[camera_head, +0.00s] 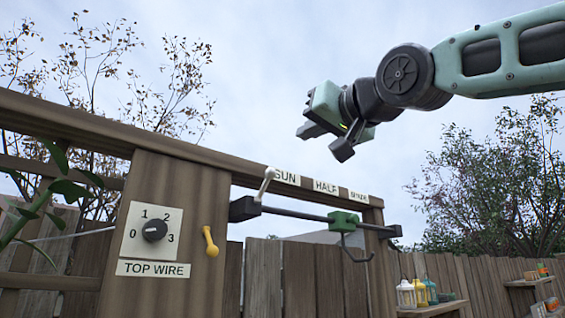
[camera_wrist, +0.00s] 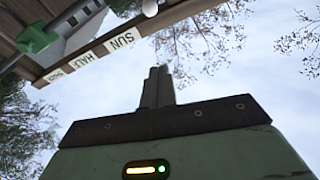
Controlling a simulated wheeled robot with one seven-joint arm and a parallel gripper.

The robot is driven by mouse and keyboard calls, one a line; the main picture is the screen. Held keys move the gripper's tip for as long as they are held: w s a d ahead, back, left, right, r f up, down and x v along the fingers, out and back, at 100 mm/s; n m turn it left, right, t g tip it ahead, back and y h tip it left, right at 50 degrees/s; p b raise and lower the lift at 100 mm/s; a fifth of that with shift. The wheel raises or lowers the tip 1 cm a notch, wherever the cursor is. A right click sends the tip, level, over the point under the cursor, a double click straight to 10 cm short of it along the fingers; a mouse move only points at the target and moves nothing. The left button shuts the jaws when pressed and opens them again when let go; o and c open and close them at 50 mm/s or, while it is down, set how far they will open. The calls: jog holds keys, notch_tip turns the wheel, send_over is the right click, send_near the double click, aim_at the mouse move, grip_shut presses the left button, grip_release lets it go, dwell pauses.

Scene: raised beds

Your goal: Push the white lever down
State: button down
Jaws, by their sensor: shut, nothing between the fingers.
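The white lever (camera_head: 265,184) stands up from a dark block at the left end of a rail, slightly tilted, its rounded knob near the SUN label. Its pale knob also shows at the top edge of the wrist view (camera_wrist: 149,8); the rest of it is out of that view. My gripper (camera_head: 309,130) is above and to the right of the lever in the head view, apart from it. Its fingers are shut together with nothing between them, also seen in the wrist view (camera_wrist: 157,71).
A green slider (camera_head: 343,221) with a hook sits on the rail, under the SUN, HALF and third labels. Left are a yellow lever (camera_head: 210,241) and a dial (camera_head: 154,230) above a TOP WIRE sign. Bottles (camera_head: 406,294) stand on a shelf. Open sky surrounds my gripper.

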jog(key=shift+w, duration=0.1)
jog(key=p, duration=0.2)
send_over(265, 185)
jog(key=s+d, duration=0.3)
jog(key=f, duration=0.2)
jog(key=shift+a+f, duration=0.15)
jog(key=shift+f, duration=0.1)
jog(key=shift+w+f+b, duration=0.1)
jog(key=shift+b, duration=0.35)
jog(key=t+b, duration=0.1)
jog(key=b, duration=0.3)
jog(key=shift+f+y, duration=0.2)
jog(key=shift+y, duration=0.1)
